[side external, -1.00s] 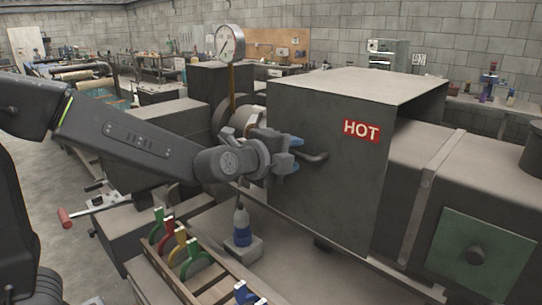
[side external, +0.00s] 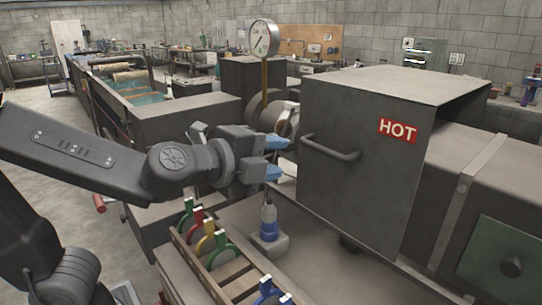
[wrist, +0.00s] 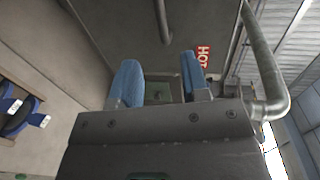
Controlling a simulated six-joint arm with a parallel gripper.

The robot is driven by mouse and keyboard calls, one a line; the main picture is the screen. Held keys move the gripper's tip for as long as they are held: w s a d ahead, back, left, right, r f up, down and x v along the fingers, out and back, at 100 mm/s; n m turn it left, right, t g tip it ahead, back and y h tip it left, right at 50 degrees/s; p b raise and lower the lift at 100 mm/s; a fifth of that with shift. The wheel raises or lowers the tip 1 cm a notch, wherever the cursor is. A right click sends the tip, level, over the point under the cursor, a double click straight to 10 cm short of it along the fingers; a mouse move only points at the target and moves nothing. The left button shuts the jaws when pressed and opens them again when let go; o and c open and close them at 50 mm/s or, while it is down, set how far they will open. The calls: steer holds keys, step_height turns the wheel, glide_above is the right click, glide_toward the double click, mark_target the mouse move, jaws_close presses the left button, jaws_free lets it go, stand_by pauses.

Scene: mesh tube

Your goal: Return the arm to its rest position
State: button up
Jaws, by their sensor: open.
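My gripper (side external: 275,158) has two blue fingertips, apart with nothing between them. In the side view it is left of the grey box marked HOT (side external: 365,160) and clear of its bent bar handle (side external: 330,148). My arm reaches in from the left, with the wrist level with the handle. In the wrist view the open fingers (wrist: 160,78) point toward a grey surface with the red HOT label (wrist: 202,57) beyond them.
Below my gripper stand a blue-and-white bottle (side external: 269,222) and a wooden rack (side external: 215,280) with coloured clamp-like pieces. A dial gauge (side external: 264,38) on a post rises behind. A green plate (side external: 505,258) is at the right.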

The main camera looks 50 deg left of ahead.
steer(key=s+a+f+n+g, duration=0.3)
steer(key=s+f+n+g, duration=0.1)
steer(key=n, duration=0.5)
steer(key=s+a+f+n+g, duration=0.3)
steer(key=s+f+n+g, duration=0.2)
steer(key=s+n, duration=0.4)
steer(key=shift+s+a+f+g, duration=0.25)
steer(key=shift+a+f+g, duration=0.1)
steer(key=shift+g, duration=0.15)
